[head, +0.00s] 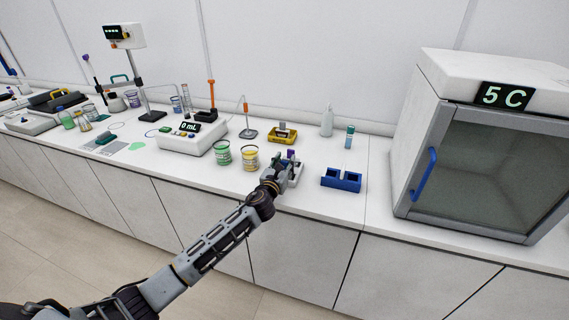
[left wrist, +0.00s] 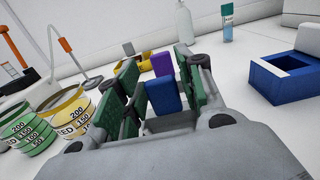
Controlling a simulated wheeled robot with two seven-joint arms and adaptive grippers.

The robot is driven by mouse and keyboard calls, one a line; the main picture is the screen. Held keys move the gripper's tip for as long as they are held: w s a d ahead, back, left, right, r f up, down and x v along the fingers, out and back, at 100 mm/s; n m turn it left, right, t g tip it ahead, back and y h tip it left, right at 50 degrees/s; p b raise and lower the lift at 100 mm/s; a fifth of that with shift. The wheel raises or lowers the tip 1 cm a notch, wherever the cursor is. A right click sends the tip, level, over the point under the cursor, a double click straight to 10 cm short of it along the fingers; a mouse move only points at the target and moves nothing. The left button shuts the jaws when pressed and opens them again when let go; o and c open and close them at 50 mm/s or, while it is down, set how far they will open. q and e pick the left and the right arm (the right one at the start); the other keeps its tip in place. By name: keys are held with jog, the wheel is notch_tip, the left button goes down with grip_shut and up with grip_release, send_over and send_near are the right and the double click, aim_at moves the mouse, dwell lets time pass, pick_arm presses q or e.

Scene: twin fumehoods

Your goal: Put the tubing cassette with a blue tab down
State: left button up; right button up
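The tubing cassette with a blue tab (left wrist: 163,97) shows in the left wrist view between the green-padded fingers of my left gripper (left wrist: 160,88). The pads lie against both sides of the blue tab, and the gripper looks shut on it. The cassette's lower part is hidden. A purple tab (left wrist: 162,64) stands just beyond the blue one; it also shows in the head view (head: 290,154). In the head view, my left gripper (head: 287,168) is low over the white bench near its front edge, hiding most of the cassette. My right gripper is not in view.
A green beaker (head: 222,153) and a yellow beaker (head: 250,159) stand left of the gripper. A blue two-well block (head: 341,181) is to the right. A yellow tray (head: 282,138), bottle (head: 327,122) and capped tube (head: 349,139) stand behind. Bare bench (head: 326,201) lies in front of the block.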

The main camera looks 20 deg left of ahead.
pick_arm(q)
jog(key=shift+o, duration=0.4)
jog(key=shift+r, duration=0.15)
jog(key=shift+s+a, duration=0.2)
jog(key=shift+s, duration=5.8)
